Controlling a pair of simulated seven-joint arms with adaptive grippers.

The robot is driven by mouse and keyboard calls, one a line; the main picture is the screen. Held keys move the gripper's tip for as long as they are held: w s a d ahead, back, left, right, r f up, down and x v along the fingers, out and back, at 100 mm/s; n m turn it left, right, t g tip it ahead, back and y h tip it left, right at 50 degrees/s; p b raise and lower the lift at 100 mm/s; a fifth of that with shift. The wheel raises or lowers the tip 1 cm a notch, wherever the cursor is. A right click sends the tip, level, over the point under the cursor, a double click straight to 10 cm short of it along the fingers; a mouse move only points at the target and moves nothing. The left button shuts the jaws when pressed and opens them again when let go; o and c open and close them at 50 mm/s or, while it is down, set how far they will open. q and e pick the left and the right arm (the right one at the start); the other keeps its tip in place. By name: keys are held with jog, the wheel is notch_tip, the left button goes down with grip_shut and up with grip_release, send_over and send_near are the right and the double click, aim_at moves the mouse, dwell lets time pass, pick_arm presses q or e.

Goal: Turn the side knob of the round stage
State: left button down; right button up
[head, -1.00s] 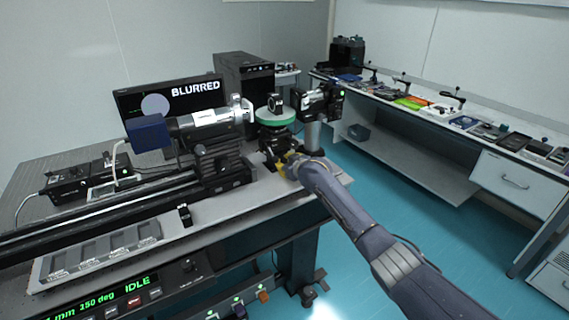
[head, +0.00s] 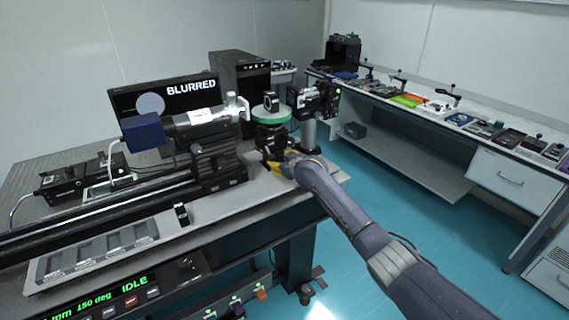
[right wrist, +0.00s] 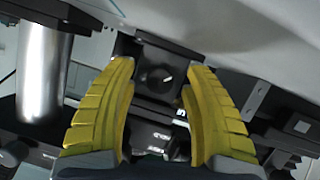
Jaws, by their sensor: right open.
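The round stage (head: 272,119) has a green-rimmed top on a black base, with a small black-framed part upright on it. It stands near the right end of the bench in the head view. My right gripper (head: 276,162), with yellow fingers, is low at the front of the stage's base. In the right wrist view the gripper (right wrist: 158,68) is open. A dark round knob (right wrist: 155,79) with a short white mark shows between its fingers. I cannot tell whether either finger touches it. In the head view the gripper hides the knob. My left gripper is not in view.
A black camera on a silver post (head: 308,132) stands just right of the stage. A barrel-shaped instrument (head: 202,121) is on the left. A monitor (head: 185,97) behind reads "BLURRED"; the front panel (head: 110,300) reads "IDLE". A side bench (head: 425,165) is at right.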

jog(key=v, duration=1.2)
dwell(0.4)
